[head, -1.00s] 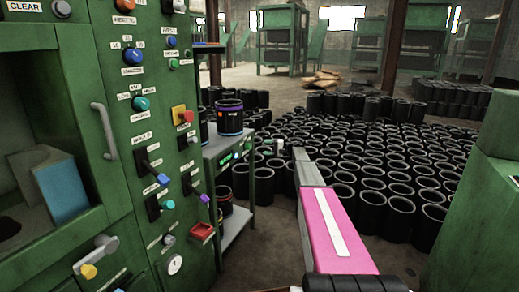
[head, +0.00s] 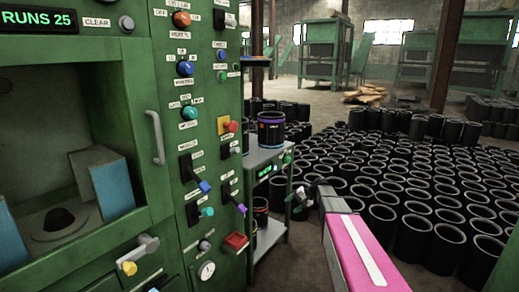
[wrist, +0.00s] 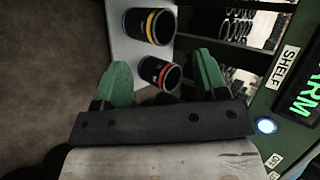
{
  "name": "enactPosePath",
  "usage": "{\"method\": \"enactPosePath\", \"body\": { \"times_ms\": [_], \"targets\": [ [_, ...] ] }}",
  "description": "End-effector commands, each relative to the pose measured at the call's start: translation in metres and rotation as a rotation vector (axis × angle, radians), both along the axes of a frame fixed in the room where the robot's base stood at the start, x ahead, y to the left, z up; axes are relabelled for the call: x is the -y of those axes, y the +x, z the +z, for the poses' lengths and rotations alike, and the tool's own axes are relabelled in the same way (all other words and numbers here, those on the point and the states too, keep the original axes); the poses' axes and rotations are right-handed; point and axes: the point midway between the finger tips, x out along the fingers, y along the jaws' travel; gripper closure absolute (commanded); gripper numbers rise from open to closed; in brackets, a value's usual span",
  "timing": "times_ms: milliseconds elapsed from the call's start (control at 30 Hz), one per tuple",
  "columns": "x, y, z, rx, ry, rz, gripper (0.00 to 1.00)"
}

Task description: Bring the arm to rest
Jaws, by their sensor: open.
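My gripper (wrist: 163,75) is open, with its two green fingers spread apart and nothing held between them in the wrist view. Beyond the fingers, two black sleeves show: one with a yellow band (wrist: 159,27) and one with a red and blue band (wrist: 160,72). They look to be on or beside a pale shelf, apart from the fingers. In the head view my pink arm link reaches forward from the bottom right. My gripper (head: 299,200) is small and partly unclear there, near the grey shelf unit (head: 267,157).
A green machine with a control panel (head: 190,140) and an open chamber (head: 55,190) stands at left. A banded sleeve (head: 271,131) sits on top of the shelf unit. Many black sleeves (head: 400,180) cover the floor at right. Little bare floor shows beside the shelf.

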Motion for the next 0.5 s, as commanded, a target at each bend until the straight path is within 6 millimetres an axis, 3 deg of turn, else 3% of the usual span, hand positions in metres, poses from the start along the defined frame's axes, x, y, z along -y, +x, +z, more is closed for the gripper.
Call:
{"method": "enactPosePath", "body": {
  "times_ms": [33, 300, 400, 500],
  "targets": [
    [-0.009, -0.047, -0.006, -0.012, -0.078, 0.017, 0.34],
    [-0.010, -0.216, -0.034, -0.032, -0.546, 0.120, 0.34],
    [-0.002, -0.260, -0.035, -0.021, -0.686, 0.156, 0.34],
    [0.006, -0.288, -0.033, -0.006, -0.786, 0.185, 0.34]
  ]
}}
